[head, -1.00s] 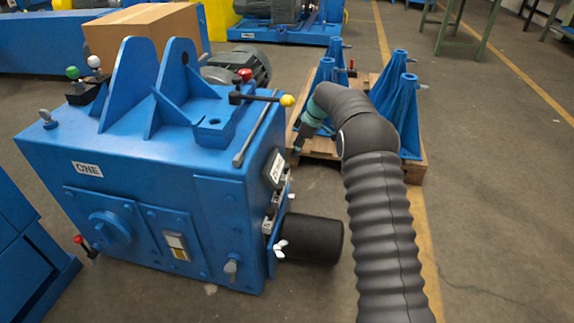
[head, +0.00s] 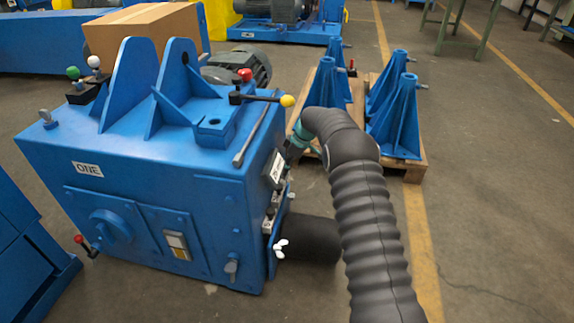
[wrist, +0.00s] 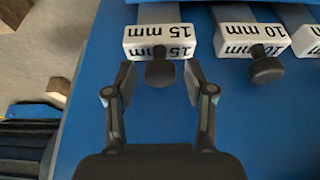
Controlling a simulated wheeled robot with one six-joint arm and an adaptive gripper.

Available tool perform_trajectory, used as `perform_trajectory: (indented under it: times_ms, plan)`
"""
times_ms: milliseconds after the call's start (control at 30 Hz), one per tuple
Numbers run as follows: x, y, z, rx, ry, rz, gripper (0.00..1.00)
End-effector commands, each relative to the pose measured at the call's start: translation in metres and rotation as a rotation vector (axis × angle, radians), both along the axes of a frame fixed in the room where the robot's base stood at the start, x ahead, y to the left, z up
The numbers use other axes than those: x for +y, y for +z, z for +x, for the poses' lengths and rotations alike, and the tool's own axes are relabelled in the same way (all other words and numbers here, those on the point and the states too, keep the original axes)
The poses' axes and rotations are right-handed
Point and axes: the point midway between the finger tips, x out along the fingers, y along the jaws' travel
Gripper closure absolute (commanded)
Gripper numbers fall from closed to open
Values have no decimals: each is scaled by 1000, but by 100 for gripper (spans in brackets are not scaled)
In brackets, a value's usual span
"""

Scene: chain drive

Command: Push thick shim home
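In the wrist view the thick shim (wrist: 140,50) has a white end block marked 15 mm, printed upside down, with a dark round knob (wrist: 160,73) on its near face. Its grey bar runs out at the top edge. My gripper (wrist: 160,82) is open, with one finger on each side of the knob. The fingertips are close to the block, and I cannot tell whether they touch it. In the head view my gripper is hidden behind the right side of the blue machine (head: 150,150).
A 10 mm shim (wrist: 235,45) with its own knob (wrist: 267,68) sits just right of the thick one, and a third shim (wrist: 308,40) is cut off at the edge. A black cylinder (head: 310,238) sticks out of the machine's right side. A pallet with blue stands (head: 397,130) is behind my arm.

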Motion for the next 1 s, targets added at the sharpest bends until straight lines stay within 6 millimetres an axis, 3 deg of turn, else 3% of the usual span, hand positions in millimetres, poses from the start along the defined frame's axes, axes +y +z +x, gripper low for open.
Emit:
perform_trajectory:
  times_ms: [33, 167, 200, 467, 800, 1000]
  plan:
    - [0, 0, 0, 0, 0, 0, 63]
    - [0, 0, 0, 0, 0, 0, 96]
    - [0, 0, 0, 0, 0, 0, 100]
    - [0, -6, 0, 1, 0, 0, 100]
    - [0, -50, 0, -1, 1, 1, 100]
    - [0, -50, 0, 0, 0, 0, 100]
